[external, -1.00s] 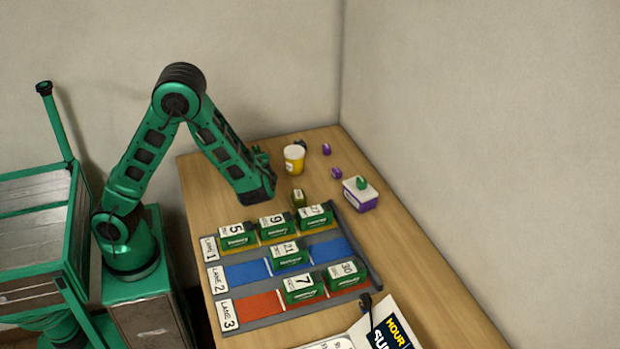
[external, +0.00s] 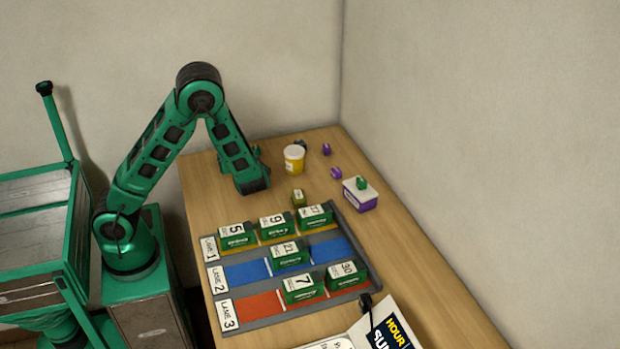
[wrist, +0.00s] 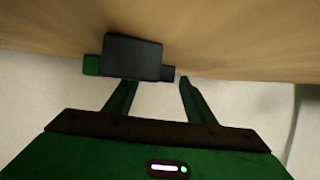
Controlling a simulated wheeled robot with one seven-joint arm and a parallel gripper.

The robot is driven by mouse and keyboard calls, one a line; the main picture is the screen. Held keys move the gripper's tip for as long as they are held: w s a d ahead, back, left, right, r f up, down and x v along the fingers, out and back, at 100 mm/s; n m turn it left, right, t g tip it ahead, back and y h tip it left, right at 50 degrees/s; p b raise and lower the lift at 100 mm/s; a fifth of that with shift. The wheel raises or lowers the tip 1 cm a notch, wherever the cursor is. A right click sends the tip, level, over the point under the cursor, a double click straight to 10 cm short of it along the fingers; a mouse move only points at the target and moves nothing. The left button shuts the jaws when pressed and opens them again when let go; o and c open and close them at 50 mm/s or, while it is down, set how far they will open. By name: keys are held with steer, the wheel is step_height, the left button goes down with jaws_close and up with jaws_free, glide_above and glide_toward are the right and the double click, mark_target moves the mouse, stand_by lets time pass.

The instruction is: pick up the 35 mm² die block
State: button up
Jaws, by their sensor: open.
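No marking of 35 mm² is readable, so I cannot tell which object is the die block. In the wrist view a dark grey block (wrist: 133,57) lies just beyond my gripper (wrist: 157,82), against the wood, with a green piece (wrist: 92,65) at its left. My fingers are spread and empty. In the external view my fingers cannot be made out at the arm's dark end. A small green piece (external: 257,150) shows behind the arm, partly hidden.
The lane board (external: 262,312) carries several numbered green boxes. A yellow tub (external: 294,159), a dark piece (external: 301,145), purple pieces (external: 326,149) and a purple-white box (external: 361,200) with a green piece (external: 361,183) on top stand nearby. A printed sheet lies in front. Walls close off the back and right.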

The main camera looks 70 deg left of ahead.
steer(key=shift+a+f, duration=0.1)
steer(key=shift+a, duration=0.1)
jaws_close()
